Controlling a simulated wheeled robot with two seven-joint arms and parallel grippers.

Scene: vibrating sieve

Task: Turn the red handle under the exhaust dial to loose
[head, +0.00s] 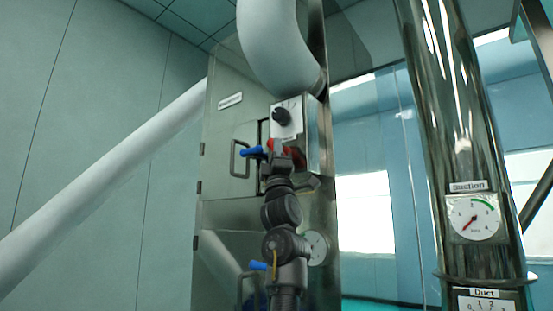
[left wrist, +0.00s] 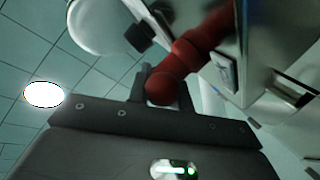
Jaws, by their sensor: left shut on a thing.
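The red handle (head: 294,147) sits just below the dial, a black knob (head: 282,116) on a white plate at the front of a metal box. My left gripper (head: 280,158) reaches up from below and hides much of the handle. In the left wrist view the red handle (left wrist: 190,52) runs diagonally from the box to a rounded end. The left gripper's dark fingers (left wrist: 163,88) are shut around that end. The black knob (left wrist: 139,37) also shows there, beside the handle and clear of the fingers. The dial's markings are too small to read.
Blue levers (head: 253,152) stick out left of my arm. A metal cabinet (head: 222,150) with a door handle (head: 236,158) stands behind. A white hose (head: 268,40) hangs above the box. A shiny pipe (head: 445,110) with a suction gauge (head: 474,218) stands at right.

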